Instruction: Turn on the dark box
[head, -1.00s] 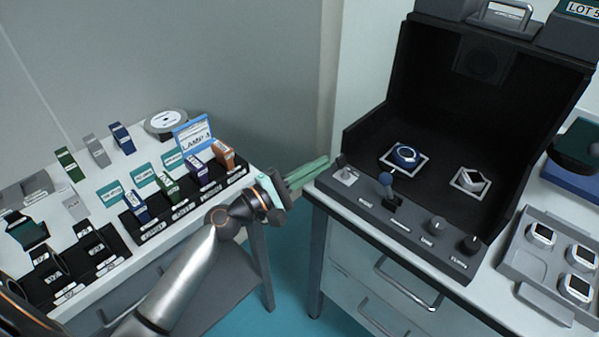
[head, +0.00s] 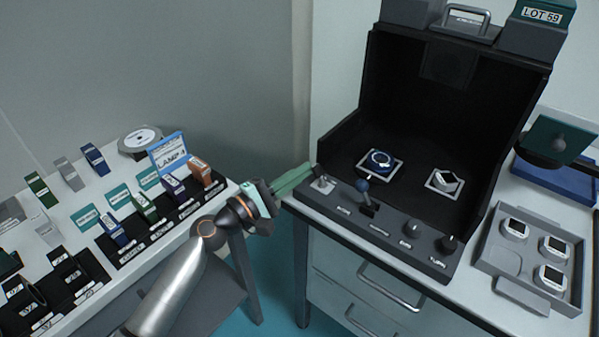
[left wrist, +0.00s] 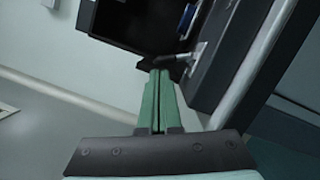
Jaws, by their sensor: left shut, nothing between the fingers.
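The dark box (head: 440,95) stands open-fronted on the right-hand table, with a sloped control panel (head: 395,232) along its front. The panel carries a small toggle switch (head: 323,178) at its left end, a blue-tipped lever (head: 364,190) and two dark knobs. My left gripper (head: 308,168) is shut and empty, its green fingers at the left end of the panel, close to the toggle. In the left wrist view the shut fingertips (left wrist: 160,74) lie just below and left of the toggle (left wrist: 192,58); I cannot tell whether they touch. My right gripper is out of view.
Inside the box are a blue round device (head: 379,160) and a white watch-like device (head: 446,181) on square pads. A grey tray (head: 487,258) of white devices is at right. The left table (head: 110,275) holds several straps on stands. A floor gap separates the tables.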

